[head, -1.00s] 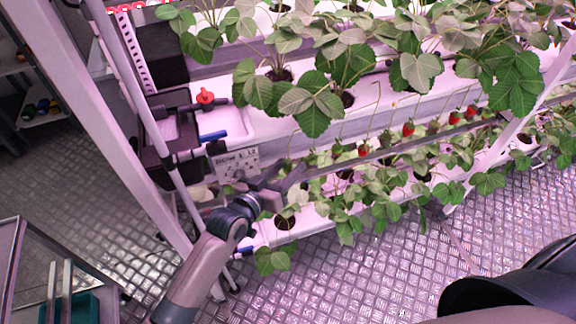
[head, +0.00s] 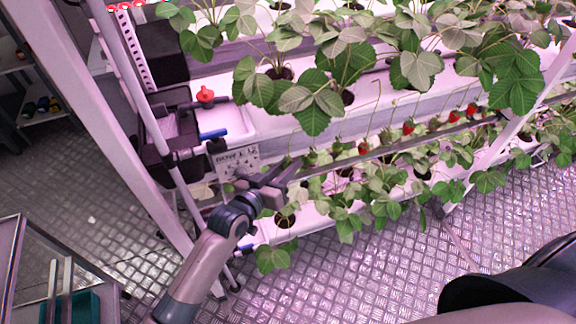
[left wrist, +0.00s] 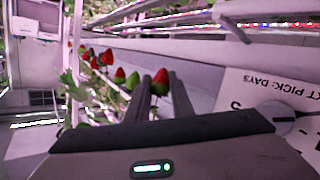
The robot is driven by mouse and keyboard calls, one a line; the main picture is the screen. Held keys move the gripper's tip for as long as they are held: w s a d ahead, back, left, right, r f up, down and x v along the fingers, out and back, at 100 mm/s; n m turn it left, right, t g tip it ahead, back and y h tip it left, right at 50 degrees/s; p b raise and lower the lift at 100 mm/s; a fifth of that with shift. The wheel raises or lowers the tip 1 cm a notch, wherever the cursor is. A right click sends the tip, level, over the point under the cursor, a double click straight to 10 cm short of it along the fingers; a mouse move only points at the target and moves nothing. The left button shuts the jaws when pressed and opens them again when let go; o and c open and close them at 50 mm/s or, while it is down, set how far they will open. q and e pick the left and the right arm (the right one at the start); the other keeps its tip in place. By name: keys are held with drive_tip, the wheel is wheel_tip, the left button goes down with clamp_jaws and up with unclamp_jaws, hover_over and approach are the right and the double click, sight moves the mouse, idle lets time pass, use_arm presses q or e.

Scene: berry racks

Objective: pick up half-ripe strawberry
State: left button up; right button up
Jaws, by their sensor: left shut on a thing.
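My left gripper (left wrist: 160,88) is shut on a strawberry (left wrist: 160,79), red above and green at its lower part, between the fingertips in the left wrist view. In the head view my left gripper (head: 289,172) is at the left end of the berry row, by the rack's lower rail; the held berry cannot be made out there. A green berry (left wrist: 132,81) and a red-and-green one (left wrist: 119,75) hang just left of the fingers. Redder berries (left wrist: 107,57) hang farther along. In the head view, red berries (head: 407,128) hang along the rail to the right. My right gripper is not in view.
A white sign (head: 236,160) reading "PICK: DAY" is beside my left gripper. A pale tray (head: 235,122) sits above it on the rack. Leafy plants crowd the lower gutter (head: 312,208). The metal floor (head: 330,275) in front is clear.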

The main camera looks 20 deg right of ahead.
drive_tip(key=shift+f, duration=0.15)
